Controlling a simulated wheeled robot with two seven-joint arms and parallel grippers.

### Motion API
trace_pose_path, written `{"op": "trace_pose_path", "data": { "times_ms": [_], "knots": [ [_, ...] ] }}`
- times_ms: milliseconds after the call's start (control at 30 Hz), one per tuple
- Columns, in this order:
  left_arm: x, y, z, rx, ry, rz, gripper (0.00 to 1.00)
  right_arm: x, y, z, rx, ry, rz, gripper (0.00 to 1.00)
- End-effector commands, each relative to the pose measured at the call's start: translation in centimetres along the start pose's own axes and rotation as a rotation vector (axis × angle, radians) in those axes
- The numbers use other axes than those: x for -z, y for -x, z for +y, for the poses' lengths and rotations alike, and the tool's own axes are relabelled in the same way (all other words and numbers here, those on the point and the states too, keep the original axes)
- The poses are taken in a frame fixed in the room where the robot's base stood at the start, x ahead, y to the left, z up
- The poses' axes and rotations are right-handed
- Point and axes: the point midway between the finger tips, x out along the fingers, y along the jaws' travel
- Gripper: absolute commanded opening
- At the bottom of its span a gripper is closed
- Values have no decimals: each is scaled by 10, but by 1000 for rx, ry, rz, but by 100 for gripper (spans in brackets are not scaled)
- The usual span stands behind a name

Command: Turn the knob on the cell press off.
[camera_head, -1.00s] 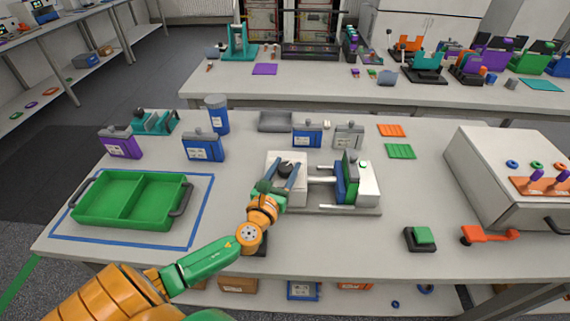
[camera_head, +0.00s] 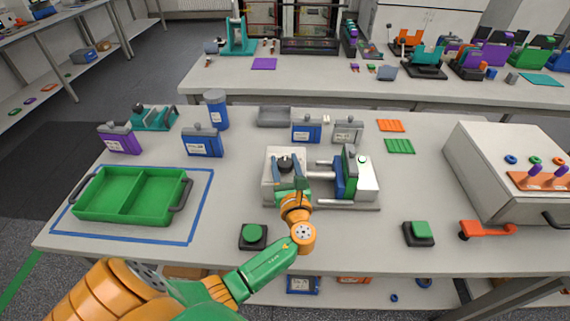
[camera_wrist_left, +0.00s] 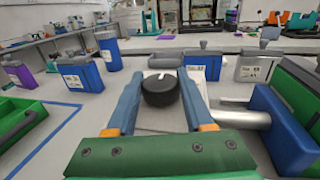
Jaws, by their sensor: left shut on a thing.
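The cell press (camera_head: 366,177) stands mid-table, with a white block at its left end, metal rods and blue and green plates. Its black round knob (camera_head: 285,163) sits on the white block. In the left wrist view the knob (camera_wrist_left: 158,90) shows a white mark pointing away from me, slightly right. My left gripper (camera_head: 287,170) reaches over the block from the front. In the wrist view its two blue fingers (camera_wrist_left: 159,92) flank the knob and are shut on it. My right gripper is not in view.
A green button box (camera_head: 253,235) stands left of my forearm, another (camera_head: 419,232) to the right. A green tray (camera_head: 130,196) lies inside blue tape at left. Blue cells (camera_head: 203,142) stand behind.

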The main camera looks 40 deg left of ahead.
Motion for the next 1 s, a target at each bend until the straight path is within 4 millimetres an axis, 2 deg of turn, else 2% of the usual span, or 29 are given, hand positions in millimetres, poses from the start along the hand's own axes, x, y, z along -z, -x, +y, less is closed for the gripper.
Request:
{"op": "trace_pose_path", "data": {
  "times_ms": [367, 400, 500, 800, 867, 1000],
  "knots": [
    [-1, 0, 0, -4, 0, -2, 0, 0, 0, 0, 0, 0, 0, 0],
    [-1, 0, 0, -4, 0, -2, 58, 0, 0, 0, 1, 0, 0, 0],
    [-1, 0, 0, -4, 0, -2, 82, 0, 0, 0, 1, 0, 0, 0],
    [0, 2, 0, -2, 0, -1, 82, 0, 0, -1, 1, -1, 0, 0],
    [1, 11, -1, 0, 1, 0, 82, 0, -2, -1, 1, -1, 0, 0],
    [3, 42, -1, -1, 2, 2, 82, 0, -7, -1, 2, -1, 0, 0]
  ]
}}
